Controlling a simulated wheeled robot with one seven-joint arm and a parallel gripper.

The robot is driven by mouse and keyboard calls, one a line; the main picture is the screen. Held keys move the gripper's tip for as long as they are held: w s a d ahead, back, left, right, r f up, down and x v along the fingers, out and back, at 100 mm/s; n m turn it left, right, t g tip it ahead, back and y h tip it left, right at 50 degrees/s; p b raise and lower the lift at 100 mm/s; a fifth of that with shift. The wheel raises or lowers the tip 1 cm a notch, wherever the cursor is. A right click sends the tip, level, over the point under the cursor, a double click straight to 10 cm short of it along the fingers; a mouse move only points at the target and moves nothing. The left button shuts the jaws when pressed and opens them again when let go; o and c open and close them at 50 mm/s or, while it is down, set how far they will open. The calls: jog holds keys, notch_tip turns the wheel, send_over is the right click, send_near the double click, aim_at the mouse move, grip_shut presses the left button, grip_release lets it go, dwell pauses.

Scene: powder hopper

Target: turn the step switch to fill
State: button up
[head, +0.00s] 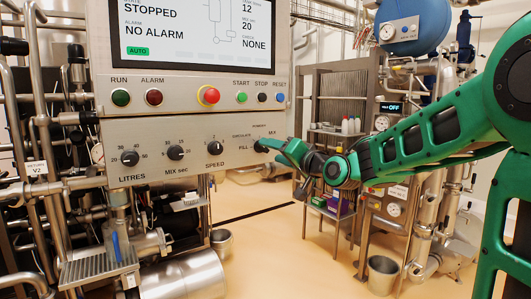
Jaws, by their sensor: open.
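The step switch (260,146) is at the right end of the lower panel, among small labels that include FILL at its left, CIRCULATE above left and MIX at its upper right. Only a dark part shows there, and my gripper hides most of the knob, so its pointer cannot be read. My gripper (268,146) is open and reaches in from the right, with its fingertips at the switch. I cannot tell whether they touch the knob or surround it. The screen (195,32) above reads STOPPED, NO ALARM and AUTO.
The LITRES (130,158), MIX sec (176,152) and SPEED (214,148) knobs sit left of the switch. Above are RUN and ALARM lamps, a red emergency button (208,95) and START, STOP and RESET buttons.

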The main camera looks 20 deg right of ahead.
aim_at(265, 148)
jog(key=shift+x, duration=2.45)
jog(key=c, duration=1.1)
